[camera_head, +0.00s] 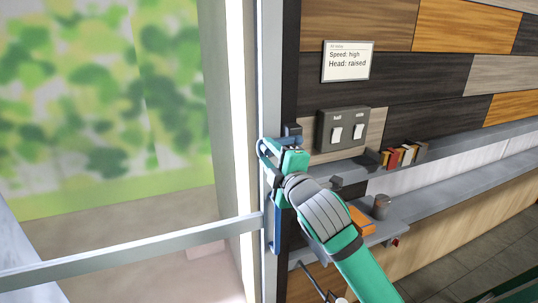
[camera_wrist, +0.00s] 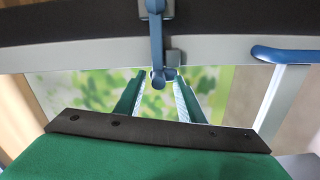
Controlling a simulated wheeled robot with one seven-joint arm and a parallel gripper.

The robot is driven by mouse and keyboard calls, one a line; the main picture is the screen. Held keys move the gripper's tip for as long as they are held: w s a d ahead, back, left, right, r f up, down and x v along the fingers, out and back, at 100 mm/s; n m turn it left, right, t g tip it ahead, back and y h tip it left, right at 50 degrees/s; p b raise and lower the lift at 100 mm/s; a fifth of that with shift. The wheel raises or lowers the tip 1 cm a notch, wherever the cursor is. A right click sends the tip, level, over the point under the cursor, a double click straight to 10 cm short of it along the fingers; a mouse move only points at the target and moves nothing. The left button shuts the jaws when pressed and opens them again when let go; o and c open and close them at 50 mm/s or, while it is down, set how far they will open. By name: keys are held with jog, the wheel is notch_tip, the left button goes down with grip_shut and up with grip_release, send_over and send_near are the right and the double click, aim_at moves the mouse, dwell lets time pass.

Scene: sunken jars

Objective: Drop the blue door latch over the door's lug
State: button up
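The blue door latch (camera_wrist: 157,40) hangs across the dark and pale grey frame strips in the wrist view, its rounded end low between my fingertips. A small grey block (camera_wrist: 173,57), perhaps the lug, sits just right of it; I cannot tell whether the latch is over it. In the head view my gripper (camera_head: 275,158) is at the door's edge, beside the dark latch mount (camera_head: 291,130), and hides most of the latch. In the wrist view my gripper (camera_wrist: 160,82) is open, fingers apart on either side of the latch's end; contact is unclear.
A blue door handle (camera_wrist: 285,55) is right of my fingers and shows below my gripper in the head view (camera_head: 277,232). A grey door bar (camera_head: 130,250) crosses the glass. A switch box (camera_head: 343,129), shelf (camera_head: 470,155) and wall sign (camera_head: 347,61) are at right.

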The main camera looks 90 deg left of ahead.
jog(key=v, duration=1)
jog(key=shift+w+d, duration=0.15)
jog(key=shift+d, duration=0.15)
jog(key=shift+w, duration=0.1)
